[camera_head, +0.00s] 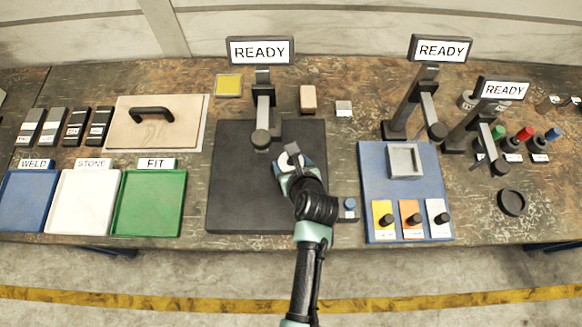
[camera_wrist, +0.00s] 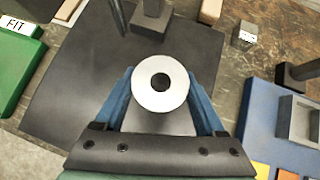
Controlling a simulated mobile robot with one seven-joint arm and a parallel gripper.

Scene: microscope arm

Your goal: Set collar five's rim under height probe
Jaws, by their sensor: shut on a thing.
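My gripper (camera_head: 292,158) is over the dark mat (camera_head: 235,190), in front of a stand with a READY display (camera_head: 260,51). In the wrist view its blue fingers are shut on a pale metal collar (camera_wrist: 160,84) with a round dark hole, its flat face toward the camera. No number can be read on the collar. The stand's grey probe head (camera_head: 261,138) hangs over the mat's back part, just beyond the gripper; it also shows in the wrist view (camera_wrist: 151,22). The collar is apart from it. No label tells which stand is the height probe.
Two more READY stands (camera_head: 437,49) (camera_head: 502,90) stand to the right. A blue board (camera_head: 375,170) with a square grey tray (camera_head: 404,161) lies right of the mat. Green FIT (camera_head: 153,203), white STONE and blue WELD trays lie left. A small blue-topped item (camera_head: 350,206) stands beside the mat.

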